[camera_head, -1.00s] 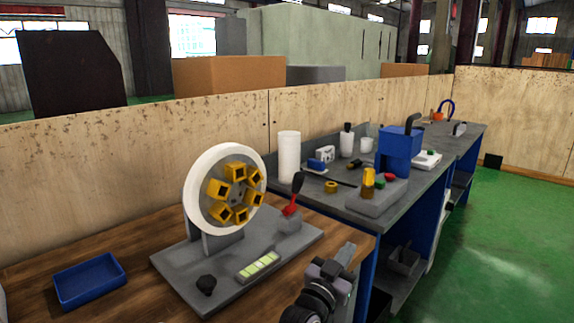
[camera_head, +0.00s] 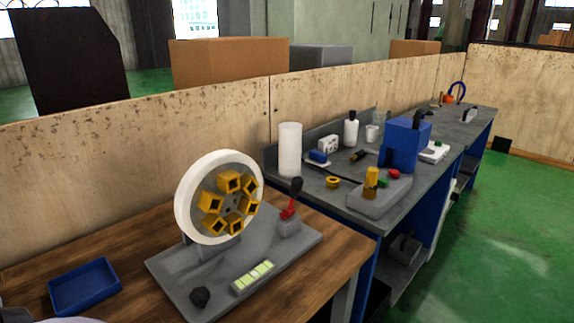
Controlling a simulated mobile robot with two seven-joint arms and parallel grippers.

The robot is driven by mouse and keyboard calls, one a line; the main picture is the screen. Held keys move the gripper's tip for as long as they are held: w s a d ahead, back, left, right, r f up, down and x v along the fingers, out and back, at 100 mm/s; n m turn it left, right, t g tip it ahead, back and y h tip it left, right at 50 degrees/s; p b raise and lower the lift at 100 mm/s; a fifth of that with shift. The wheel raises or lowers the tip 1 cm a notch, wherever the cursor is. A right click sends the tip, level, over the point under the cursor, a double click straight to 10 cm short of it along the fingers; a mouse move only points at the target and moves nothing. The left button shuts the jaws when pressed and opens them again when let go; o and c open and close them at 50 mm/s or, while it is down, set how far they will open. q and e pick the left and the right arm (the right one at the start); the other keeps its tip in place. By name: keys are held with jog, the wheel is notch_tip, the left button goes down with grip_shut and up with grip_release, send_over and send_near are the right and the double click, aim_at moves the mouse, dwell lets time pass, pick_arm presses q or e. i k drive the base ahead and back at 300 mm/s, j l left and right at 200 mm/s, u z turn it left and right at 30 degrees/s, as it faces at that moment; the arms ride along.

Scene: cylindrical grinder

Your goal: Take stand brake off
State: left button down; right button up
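The stand is a grey base plate (camera_head: 185,270) on the wooden table, carrying an upright white wheel (camera_head: 183,207) with several yellow square sockets around its hub. At the right end of the base is the brake, a red lever with a black handle (camera_head: 295,190) on a small grey block (camera_head: 289,228). The lever stands nearly upright, leaning slightly right. A black knob (camera_head: 200,297) and a strip with pale green cells (camera_head: 253,276) are at the base's front. Neither gripper shows. A pale piece at the bottom left edge is too cut off to identify.
A blue tray (camera_head: 85,287) lies on the table's left. A grey bench (camera_head: 345,200) to the right holds a white cylinder (camera_head: 290,150), a blue box (camera_head: 403,145) and several small items. A wooden wall (camera_head: 130,150) runs behind. Green floor lies open at right.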

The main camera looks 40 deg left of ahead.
aim_at(297, 182)
jog(key=i+l+u, duration=0.2)
jog(key=l, duration=0.45)
jog(key=k+l+u, duration=0.15)
jog(key=l, duration=0.5)
jog(key=i, duration=0.05)
